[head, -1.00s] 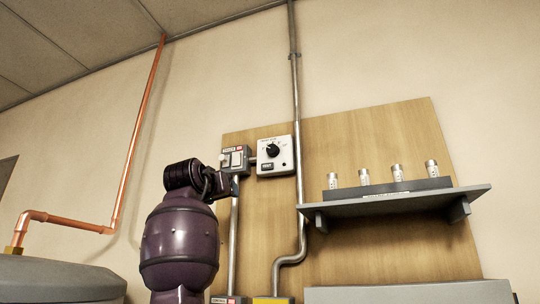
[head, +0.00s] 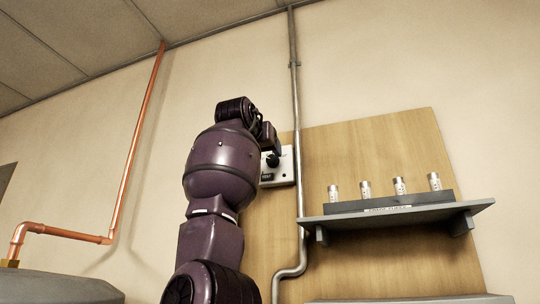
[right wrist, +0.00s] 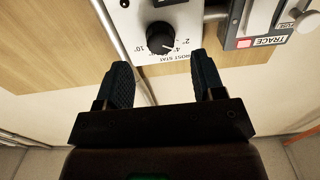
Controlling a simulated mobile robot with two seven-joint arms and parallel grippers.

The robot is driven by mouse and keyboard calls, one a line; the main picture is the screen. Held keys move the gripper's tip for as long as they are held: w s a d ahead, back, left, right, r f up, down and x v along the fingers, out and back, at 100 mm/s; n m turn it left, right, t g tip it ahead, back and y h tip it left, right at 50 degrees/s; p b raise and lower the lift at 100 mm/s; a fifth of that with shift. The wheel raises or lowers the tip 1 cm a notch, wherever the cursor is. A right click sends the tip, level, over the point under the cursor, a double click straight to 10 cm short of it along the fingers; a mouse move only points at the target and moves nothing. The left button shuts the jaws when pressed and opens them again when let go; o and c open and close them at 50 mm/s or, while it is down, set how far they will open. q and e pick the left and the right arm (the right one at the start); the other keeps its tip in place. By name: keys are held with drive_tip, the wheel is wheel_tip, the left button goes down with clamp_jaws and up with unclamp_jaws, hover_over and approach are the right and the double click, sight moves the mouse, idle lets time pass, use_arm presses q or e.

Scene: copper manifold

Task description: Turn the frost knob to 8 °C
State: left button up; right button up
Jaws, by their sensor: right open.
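The frost knob (right wrist: 160,38) is a round black dial on a white box lettered "ROST STAT" (right wrist: 178,14), with degree marks such as 2°, 4° and 10° around it. In the head view the box (head: 285,176) is on the wooden board, partly behind my right arm, and the dark knob (head: 272,160) shows just below my gripper. My right gripper (right wrist: 163,70) is open and empty. In the wrist view its two fingers point toward the box, with the knob ahead between them. My left gripper is out of view.
A grey switch box labelled TRACE (right wrist: 262,28) sits beside the frost box. A vertical grey pipe (head: 296,100) runs close to its right side. A grey shelf (head: 400,213) with several small metal cylinders is further right. A copper pipe (head: 135,140) is at left.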

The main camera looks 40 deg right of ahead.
sight(271, 159)
drive_tip(key=shift+p+x, duration=0.5)
drive_tip(key=shift+x, duration=1.85)
drive_tip(key=shift+a, duration=0.1)
drive_tip(key=shift+c, duration=0.4)
drive_tip(key=c, duration=0.9)
drive_tip(key=shift+o, duration=0.2)
drive_tip(key=shift+m, duration=3.3)
drive_tip(key=o, duration=0.9)
